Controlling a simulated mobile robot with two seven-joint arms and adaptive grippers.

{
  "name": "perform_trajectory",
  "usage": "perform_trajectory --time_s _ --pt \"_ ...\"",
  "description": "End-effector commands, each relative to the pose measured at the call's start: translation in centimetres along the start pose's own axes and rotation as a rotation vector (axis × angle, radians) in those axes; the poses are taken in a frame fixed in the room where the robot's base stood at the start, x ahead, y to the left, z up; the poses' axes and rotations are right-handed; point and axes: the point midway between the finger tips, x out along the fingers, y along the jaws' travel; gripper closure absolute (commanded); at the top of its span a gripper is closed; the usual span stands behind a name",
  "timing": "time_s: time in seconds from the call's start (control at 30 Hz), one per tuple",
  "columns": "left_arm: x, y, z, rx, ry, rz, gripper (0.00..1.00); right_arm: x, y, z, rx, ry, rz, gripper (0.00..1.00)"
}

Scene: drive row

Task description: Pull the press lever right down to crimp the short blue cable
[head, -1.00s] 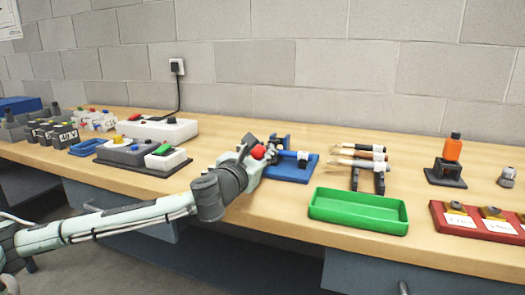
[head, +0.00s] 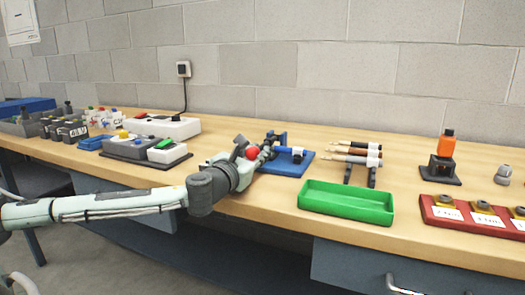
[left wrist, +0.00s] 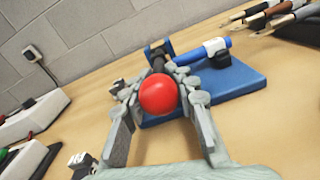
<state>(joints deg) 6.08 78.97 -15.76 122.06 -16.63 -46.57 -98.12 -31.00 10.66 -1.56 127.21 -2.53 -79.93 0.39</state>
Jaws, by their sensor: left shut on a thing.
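The press has a blue base (head: 289,166) on the bench, and its lever ends in a red ball knob (head: 252,152). In the left wrist view the knob (left wrist: 158,95) sits between the fingers of my left gripper (left wrist: 160,84), which is shut on the lever at the knob. The dark lever runs from the knob back to the press post (left wrist: 158,48). A short blue cable (left wrist: 190,55) with a white band lies at the press; its far end is unclear. In the head view my left gripper (head: 258,158) reaches the press from the left. My right gripper is not in view.
A green tray (head: 346,212) and a rack with several cables (head: 356,151) stand right of the press. A grey box with buttons (head: 135,147) is to the left.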

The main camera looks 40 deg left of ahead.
Motion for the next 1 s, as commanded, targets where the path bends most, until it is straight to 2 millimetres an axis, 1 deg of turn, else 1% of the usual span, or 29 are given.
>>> perform_trajectory --time_s 0.03,0.27,0.3,0.47,0.8,0.87,1.0 --pt "-0.1 -0.4 -0.8 -0.004 0.014 -0.008 1.00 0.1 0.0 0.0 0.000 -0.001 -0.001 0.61" --pt "-0.1 -0.4 -0.9 -0.004 0.015 -0.009 1.00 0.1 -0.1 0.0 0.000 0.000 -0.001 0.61" --pt "-0.1 -0.5 -0.9 -0.005 0.016 -0.009 0.72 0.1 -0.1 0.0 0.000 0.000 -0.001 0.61" --pt "-0.1 -0.4 -0.7 -0.004 0.011 -0.008 0.52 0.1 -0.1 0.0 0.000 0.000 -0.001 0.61" --pt "-0.2 -0.3 -0.4 0.000 0.005 -0.006 0.51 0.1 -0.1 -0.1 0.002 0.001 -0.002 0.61" --pt "-0.4 -0.2 -0.4 0.002 0.006 -0.005 0.51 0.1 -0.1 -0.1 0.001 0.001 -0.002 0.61" --pt "-1.6 -0.1 -0.5 0.007 0.008 -0.004 0.51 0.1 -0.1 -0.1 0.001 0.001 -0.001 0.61"
